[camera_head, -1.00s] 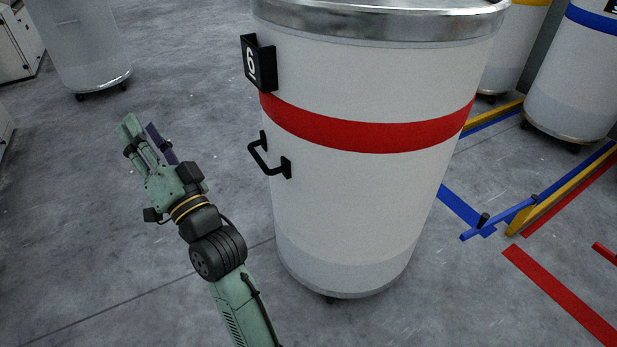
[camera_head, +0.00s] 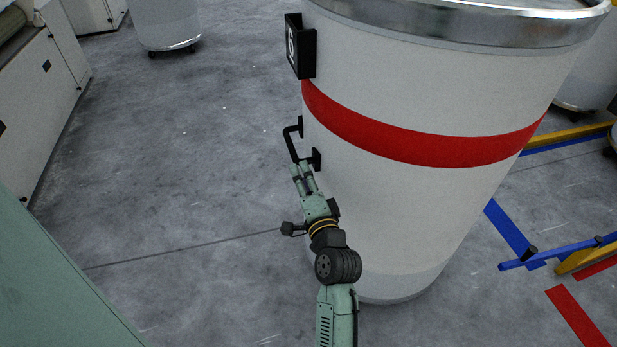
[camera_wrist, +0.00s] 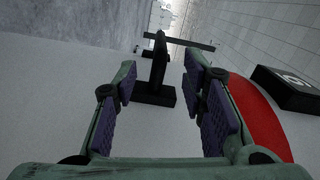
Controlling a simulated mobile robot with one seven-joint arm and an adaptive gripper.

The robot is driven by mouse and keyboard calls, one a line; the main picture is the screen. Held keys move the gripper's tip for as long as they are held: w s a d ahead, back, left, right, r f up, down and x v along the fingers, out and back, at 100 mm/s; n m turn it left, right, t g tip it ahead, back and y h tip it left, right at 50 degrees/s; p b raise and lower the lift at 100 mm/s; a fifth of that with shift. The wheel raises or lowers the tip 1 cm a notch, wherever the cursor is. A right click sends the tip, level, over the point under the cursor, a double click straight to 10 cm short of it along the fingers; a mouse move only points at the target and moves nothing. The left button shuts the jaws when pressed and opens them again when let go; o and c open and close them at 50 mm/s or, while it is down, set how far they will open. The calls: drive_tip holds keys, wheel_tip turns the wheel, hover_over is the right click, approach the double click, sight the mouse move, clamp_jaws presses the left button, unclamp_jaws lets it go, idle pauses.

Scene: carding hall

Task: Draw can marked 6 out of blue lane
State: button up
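The can marked 6 (camera_head: 420,215) is a tall white drum with a red band and a metal rim, upright on the floor. Its black number plate (camera_head: 301,47) is on its left side, with a black handle (camera_head: 293,141) below. My gripper (camera_head: 303,172) is just below the handle, near the can's wall. In the wrist view, my gripper (camera_wrist: 160,82) is open, its purple-padded fingers apart, with the handle (camera_wrist: 158,62) ahead between them. I see no grip on it. A blue floor stripe (camera_head: 512,228) and a blue rail (camera_head: 560,254) lie right of the can.
Another pale can (camera_head: 167,22) stands at the back left. White cabinets (camera_head: 45,95) line the left edge. A yellow rail (camera_head: 570,134) and a red floor stripe (camera_head: 577,318) are at the right. Grey floor (camera_head: 190,150) left of the can is clear.

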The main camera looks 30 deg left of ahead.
sight(291, 148)
drive_tip(key=p+x, duration=0.2)
drive_tip(key=x, duration=0.8)
drive_tip(key=shift+w+a, duration=0.25)
drive_tip(key=shift+a, duration=0.05)
drive_tip(key=shift+c, duration=0.2)
clamp_jaws()
idle(0.8)
